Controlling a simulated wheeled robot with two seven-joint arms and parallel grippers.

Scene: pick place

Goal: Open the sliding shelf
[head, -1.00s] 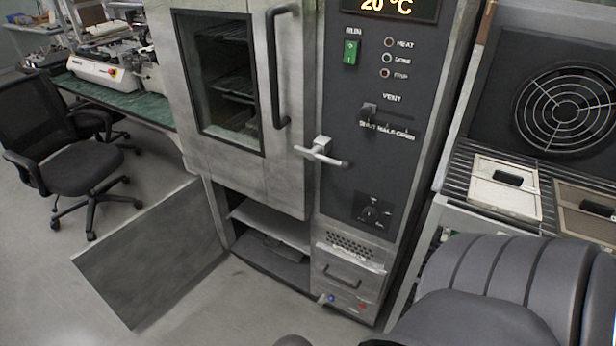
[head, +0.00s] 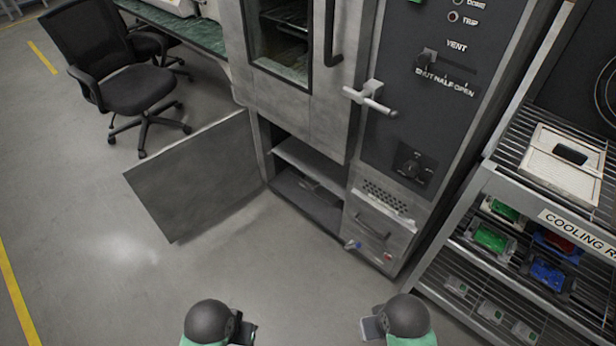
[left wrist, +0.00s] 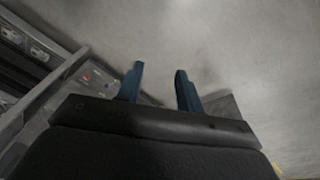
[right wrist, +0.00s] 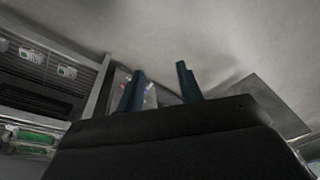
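A grey cabinet oven (head: 295,115) stands ahead of me in the head view. Its lower compartment is open, with its door (head: 195,175) swung out to the left. Inside is a flat grey shelf (head: 312,163), level within the opening, with a darker floor below it holding a dark item that is unclear. My left gripper (head: 250,330) and right gripper (head: 366,328) are at the bottom edge, well short of the shelf. The left wrist view shows two spread blue fingers (left wrist: 158,85) with nothing between them. The right wrist view shows the same (right wrist: 160,85).
A cooling rack (head: 490,180) with trays and coloured parts stands on the right. A black office chair (head: 125,75) is at the back left. The oven's handle (head: 370,97) juts out above the compartment. The floor between me and the oven is clear.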

